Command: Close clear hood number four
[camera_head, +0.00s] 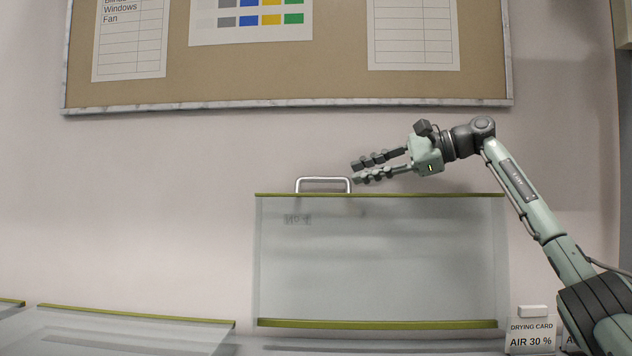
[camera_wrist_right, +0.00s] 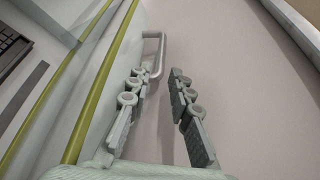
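The clear hood (camera_head: 380,260) stands raised in the head view, a see-through panel with olive-green edges along its top and bottom. A small mirrored label (camera_head: 297,219) shows on it, too faint to read surely. A silver handle (camera_head: 323,180) sticks up from the top edge, left of its middle. My right gripper (camera_head: 354,172) is open, its fingertips at the right end of the handle. My left gripper is not in view.
A lower clear panel with a green edge (camera_head: 135,315) lies at the bottom left. A drying card sign (camera_head: 530,332) stands at the lower right by my right arm. A cork board (camera_head: 330,75) hangs on the wall above. A dark keyboard-like object (camera_wrist_right: 12,48) shows in the wrist view.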

